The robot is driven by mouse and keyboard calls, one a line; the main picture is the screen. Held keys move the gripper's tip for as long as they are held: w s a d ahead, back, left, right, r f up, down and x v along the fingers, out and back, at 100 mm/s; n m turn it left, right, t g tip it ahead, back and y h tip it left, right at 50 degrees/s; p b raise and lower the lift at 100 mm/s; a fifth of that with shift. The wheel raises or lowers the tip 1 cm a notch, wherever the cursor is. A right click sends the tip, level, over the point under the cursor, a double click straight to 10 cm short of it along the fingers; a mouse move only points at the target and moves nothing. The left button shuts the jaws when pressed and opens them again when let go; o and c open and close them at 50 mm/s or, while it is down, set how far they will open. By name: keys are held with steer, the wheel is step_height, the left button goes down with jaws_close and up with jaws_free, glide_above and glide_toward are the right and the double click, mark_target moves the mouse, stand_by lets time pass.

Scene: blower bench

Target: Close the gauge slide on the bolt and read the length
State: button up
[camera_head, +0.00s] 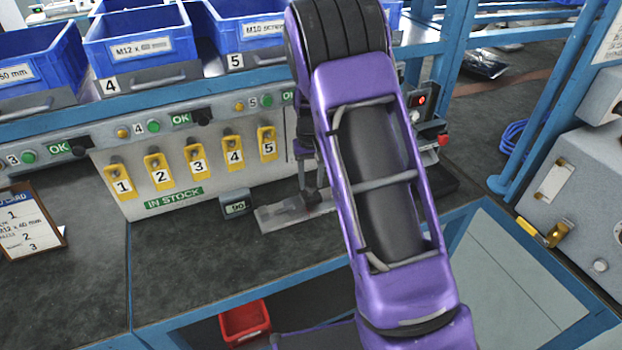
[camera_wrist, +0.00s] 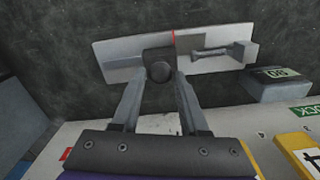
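The gauge lies on the bench as a pale metal plate (camera_head: 275,217), largely hidden by my arm in the head view. A bolt (camera_wrist: 213,53) lies between slide and block, near the block; a gap shows between slide and bolt. My gripper (camera_wrist: 161,84) has one finger on each side of the knob. Whether the fingers press on it is unclear. The small display (camera_head: 236,207) seems to read 90.
Behind the gauge is a panel with numbered yellow tags (camera_head: 199,166). Blue bins (camera_head: 140,50) stand above it. A job card (camera_head: 27,222) stands at the left, and a red bin (camera_head: 245,322) sits below the bench front.

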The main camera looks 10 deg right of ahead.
jaws_close()
steer(key=a, duration=0.4)
steer(key=shift+s, duration=0.4)
steer(key=o, duration=0.5)
jaws_free()
step_height(320, 180, up, 18)
steer(key=p, duration=0.2)
steer(key=shift+f, duration=0.25)
